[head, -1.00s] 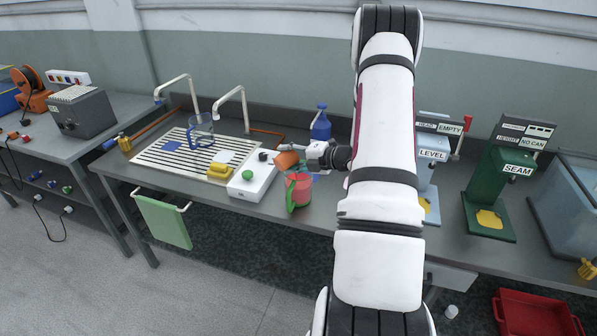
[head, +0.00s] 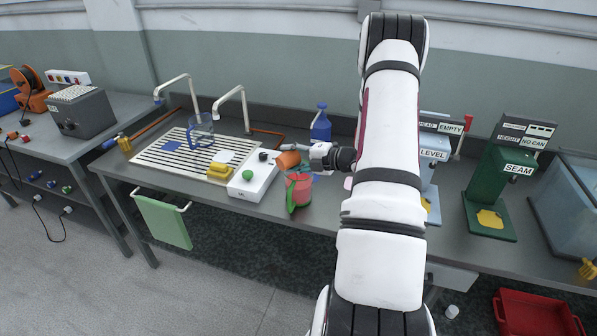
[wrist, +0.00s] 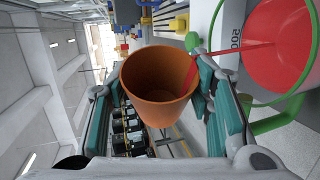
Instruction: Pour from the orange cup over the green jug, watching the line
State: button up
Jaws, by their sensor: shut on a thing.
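The orange cup (head: 288,160) is held tilted above the green jug (head: 298,191), whose body is clear with a green rim and handle and red contents. My gripper (head: 313,156) is shut on the cup. In the wrist view, the cup (wrist: 158,78) sits between the finger pads, its mouth facing the camera and its inside mostly bare. A thin red streak runs from the cup's lip to the jug. The jug (wrist: 262,125) shows at right with a wide red surface inside its green rim. Part of a printed scale shows beside it; the fill line cannot be made out.
A white box with a green button (head: 251,177) stands left of the jug. A blue bottle (head: 320,124) stands behind. A clear blue-rimmed jug (head: 201,130) is on the drain rack. The level (head: 431,170) and seam (head: 497,190) stations stand right.

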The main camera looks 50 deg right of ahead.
jog(key=shift+f, duration=0.2)
jog(key=shift+w+a+r+n+h, duration=0.1)
jog(key=shift+a+r+n+h, duration=0.2)
jog(key=shift+a, duration=0.2)
jog(key=shift+a+r+n+h, duration=0.1)
jog(key=shift+a+r+n, duration=0.05)
jog(key=shift+a+n, duration=0.3)
jog(key=shift+w+a+f+n+g+h+b, duration=0.15)
jog(key=shift+f+n+g+h+b, duration=0.2)
jog(key=shift+n+h+b, duration=0.2)
jog(key=shift+a, duration=0.1)
